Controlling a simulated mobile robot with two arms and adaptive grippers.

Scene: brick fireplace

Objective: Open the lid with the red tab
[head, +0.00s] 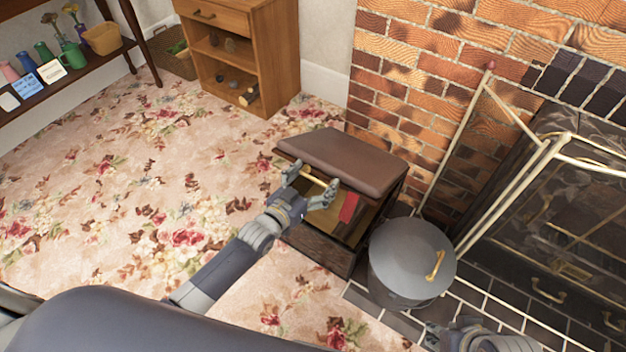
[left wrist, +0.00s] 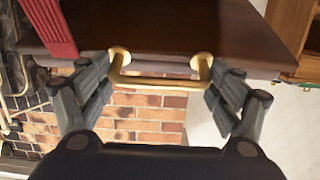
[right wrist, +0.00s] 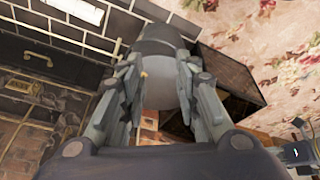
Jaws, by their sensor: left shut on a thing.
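A dark wooden box (head: 320,250) with a brown padded lid (head: 345,160) stands on the carpet beside the hearth. A red tab (head: 349,207) hangs at the lid's front; it also shows in the left wrist view (left wrist: 50,28). The lid appears raised, with a gap above the box's front wall. My left gripper (head: 318,187) is at the lid's front edge, shut on a brass handle (left wrist: 160,84). My right gripper (right wrist: 155,85) is open and empty; its fingers are apart, with a grey pot beyond them. Only part of the right arm shows in the head view.
The grey lidded pot (head: 410,262) stands close to the box's right side. A brass-framed fire screen (head: 550,150) and brick fireplace (head: 430,60) are at the right. A wooden cabinet (head: 280,60) and a shelf with vases (head: 85,50) are behind. Carpet at the left is clear.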

